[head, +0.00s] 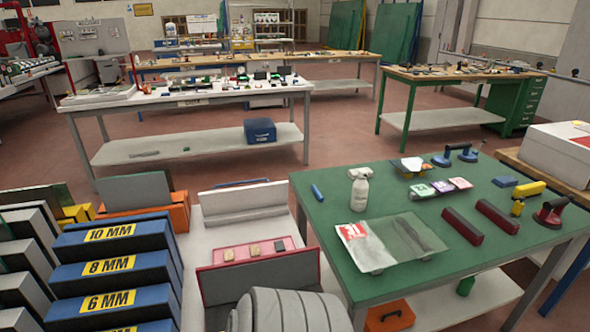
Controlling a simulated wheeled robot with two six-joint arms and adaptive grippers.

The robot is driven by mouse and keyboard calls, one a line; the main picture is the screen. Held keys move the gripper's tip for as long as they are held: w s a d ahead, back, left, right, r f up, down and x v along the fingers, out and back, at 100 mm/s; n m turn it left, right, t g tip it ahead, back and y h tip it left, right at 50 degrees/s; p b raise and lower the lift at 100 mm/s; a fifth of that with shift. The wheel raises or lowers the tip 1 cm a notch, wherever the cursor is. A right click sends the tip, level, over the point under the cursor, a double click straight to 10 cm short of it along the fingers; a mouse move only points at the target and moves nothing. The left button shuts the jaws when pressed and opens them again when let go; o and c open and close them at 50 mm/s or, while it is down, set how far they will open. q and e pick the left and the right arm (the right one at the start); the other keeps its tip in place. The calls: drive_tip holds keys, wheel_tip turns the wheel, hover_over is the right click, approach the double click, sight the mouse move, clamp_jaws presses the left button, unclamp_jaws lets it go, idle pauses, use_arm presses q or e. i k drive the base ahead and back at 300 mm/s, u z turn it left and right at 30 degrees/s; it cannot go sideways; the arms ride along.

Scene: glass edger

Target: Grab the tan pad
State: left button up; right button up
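Three small pads sit in a row in a red-edged tray (313,258) at the lower middle of the head view. The left pad (228,254) and the middle pad (255,250) are both pale, tan-like; I cannot tell for certain which is the tan pad. Neither of my grippers is in view.
A grey ribbed rounded shape covers part of the tray's front. Blue boxes marked in MM (108,268) stand left. The green-topped table (330,215) at right holds a spray bottle (359,189), a clear sheet (408,236) and red blocks. Red floor lies beyond.

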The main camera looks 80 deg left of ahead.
sight(229, 254)
drive_tip(key=z, duration=0.05)
drive_tip(key=k, duration=1.15)
drive_tip(key=u, duration=1.4)
